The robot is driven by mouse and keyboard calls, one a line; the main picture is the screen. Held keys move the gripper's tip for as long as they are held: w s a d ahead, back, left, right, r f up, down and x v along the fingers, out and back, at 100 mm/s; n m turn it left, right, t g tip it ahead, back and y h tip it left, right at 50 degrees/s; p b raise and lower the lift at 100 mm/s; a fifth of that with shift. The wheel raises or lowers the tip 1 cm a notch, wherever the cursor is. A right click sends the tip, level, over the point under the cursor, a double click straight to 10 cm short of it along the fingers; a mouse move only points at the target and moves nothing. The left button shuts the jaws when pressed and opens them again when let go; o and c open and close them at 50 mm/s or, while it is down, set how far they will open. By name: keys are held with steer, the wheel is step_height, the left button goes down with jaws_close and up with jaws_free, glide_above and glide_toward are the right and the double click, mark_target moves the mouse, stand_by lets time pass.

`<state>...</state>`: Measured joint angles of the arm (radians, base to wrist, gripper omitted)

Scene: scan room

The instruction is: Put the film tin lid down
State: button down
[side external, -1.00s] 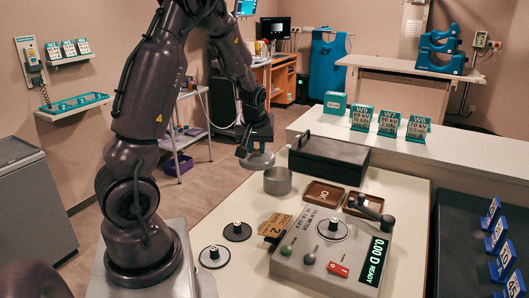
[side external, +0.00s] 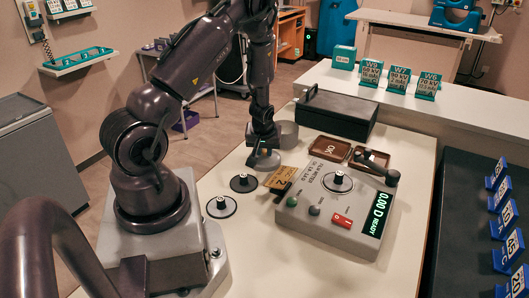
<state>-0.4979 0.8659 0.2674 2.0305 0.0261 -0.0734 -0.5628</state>
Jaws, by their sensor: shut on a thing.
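My gripper (side external: 263,147) points down and is shut on the grey film tin lid (side external: 264,161). The lid is level, at or very close above the white bench top (side external: 250,235); I cannot tell whether it touches. The open grey film tin (side external: 288,135) stands just behind it, to the right, partly hidden by my gripper. The lid is clear of the tin's top.
A black box (side external: 336,114) and brown trays (side external: 331,149) are behind.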

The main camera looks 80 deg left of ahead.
steer(key=shift+f, duration=0.55)
steer(key=c, duration=1)
jaws_free()
steer(key=shift+f, duration=0.15)
steer(key=w+d+r+m+t+h, duration=0.1)
steer(key=d+r+m, duration=0.2)
steer(key=d+r, duration=0.75)
steer(key=d+r+m+t+h, duration=0.1)
steer(key=d+r+m+t, duration=0.1)
steer(key=d+r, duration=0.8)
steer(key=s+d+r+m+h, duration=0.1)
steer(key=s+d+r+m, duration=0.3)
steer(key=s+r, duration=0.1)
steer(key=s+d+r+m+t+h, duration=0.1)
steer(key=s+d+r+m, duration=0.3)
steer(key=r, duration=0.4)
steer(key=shift+s+d, duration=0.35)
steer(key=shift+d, duration=0.1)
